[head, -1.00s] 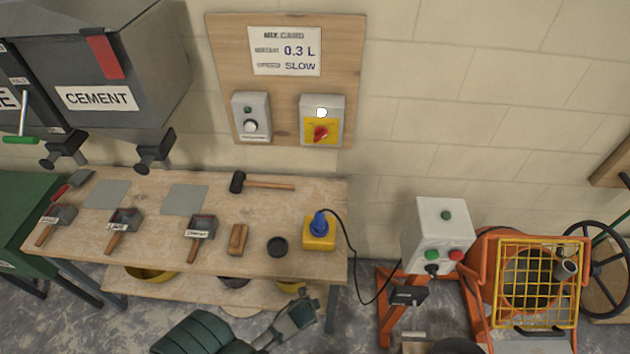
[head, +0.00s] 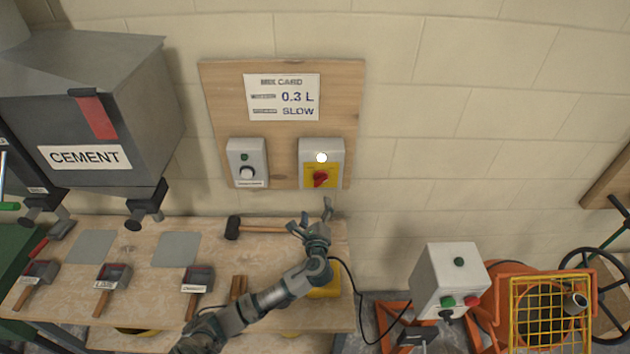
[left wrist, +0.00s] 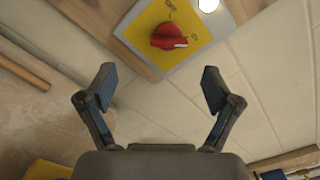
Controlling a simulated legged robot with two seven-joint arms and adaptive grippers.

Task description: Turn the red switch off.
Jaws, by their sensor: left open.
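The red switch (head: 320,179) is a rotary knob on a yellow plate, on a grey box fixed to the wooden wall board. A white lamp (head: 321,157) glows above it. In the left wrist view the red switch (left wrist: 170,38) is at the top, its white mark pointing right toward a small label that I cannot read surely. My left gripper (head: 316,213) is open and empty, just below the switch box in the head view. In the left wrist view the left gripper (left wrist: 158,88) has its fingers spread, apart from the knob. My right gripper is out of view.
The workbench (head: 60,255) below holds scoops, a mallet (head: 260,229) and a yellow block (head: 325,285). The mixer's control box (head: 450,280) stands at right. The wall right of the board is bare.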

